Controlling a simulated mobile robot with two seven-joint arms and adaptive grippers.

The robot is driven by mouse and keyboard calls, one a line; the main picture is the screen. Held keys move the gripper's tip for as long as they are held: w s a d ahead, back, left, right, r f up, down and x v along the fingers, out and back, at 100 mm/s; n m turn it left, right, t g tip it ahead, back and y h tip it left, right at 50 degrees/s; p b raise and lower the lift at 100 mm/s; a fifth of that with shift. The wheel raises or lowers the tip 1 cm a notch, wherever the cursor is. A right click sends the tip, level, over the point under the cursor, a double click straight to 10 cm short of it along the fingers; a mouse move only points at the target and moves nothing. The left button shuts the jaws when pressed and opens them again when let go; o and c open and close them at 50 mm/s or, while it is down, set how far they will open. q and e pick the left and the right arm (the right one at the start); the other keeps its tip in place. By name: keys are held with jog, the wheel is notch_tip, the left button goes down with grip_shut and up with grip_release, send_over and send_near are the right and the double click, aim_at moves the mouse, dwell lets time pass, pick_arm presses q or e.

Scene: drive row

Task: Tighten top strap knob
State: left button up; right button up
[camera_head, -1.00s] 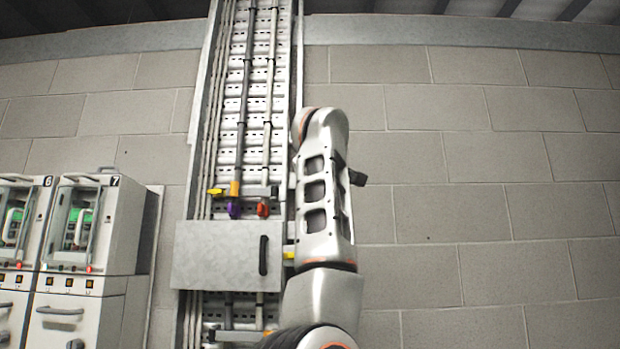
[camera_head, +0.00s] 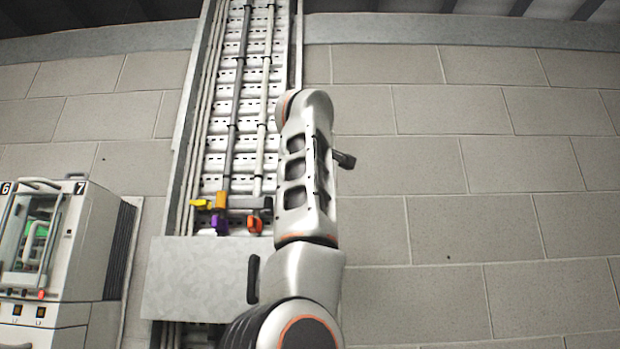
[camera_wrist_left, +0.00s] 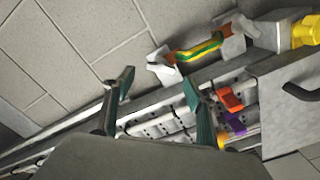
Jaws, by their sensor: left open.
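A strap bar (camera_head: 240,202) crosses the cable ladder just above a grey metal box, with a yellow knob (camera_head: 199,203) at its left end. An orange-yellow collar (camera_head: 221,200) sits on the bar beside the knob. A purple plug (camera_head: 219,224) and an orange-red plug (camera_head: 255,224) hang below the bar. In the left wrist view my left gripper (camera_wrist_left: 158,103) is open and empty, its two green-padded fingers apart. The red plug (camera_wrist_left: 229,99) and purple plug (camera_wrist_left: 236,122) lie right of the fingers, apart from them.
The grey box (camera_head: 205,275) with a dark handle sits below the strap. A white drive cabinet (camera_head: 62,240) stands at the left. A green-yellow earth cable (camera_wrist_left: 195,50) and a large yellow part (camera_wrist_left: 306,30) show in the wrist view. The wall at right is bare.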

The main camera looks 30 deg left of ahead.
pick_arm(q)
jog(key=p+x, duration=0.1)
jog(key=x, duration=0.3)
jog(key=shift+w+a+f, duration=0.1)
jog(key=shift+w+a, duration=0.1)
jog(key=shift+w, duration=0.1)
pick_arm(e)
jog(key=shift+s+d+f+h, duration=0.1)
jog(key=shift+s+d+h, duration=0.05)
jog(key=shift+d, duration=0.35)
jog(key=shift+s+d+f+h, duration=0.1)
jog(key=shift+d+h, duration=0.05)
jog(key=shift+d, duration=0.35)
pick_arm(q)
jog(key=shift+c, duration=0.5)
pick_arm(e)
jog(key=shift+a, duration=0.1)
pick_arm(q)
jog(key=c, duration=1)
jog(key=shift+c, duration=0.2)
pick_arm(e)
jog(key=shift+a+r, duration=0.1)
jog(key=shift+a, duration=0.15)
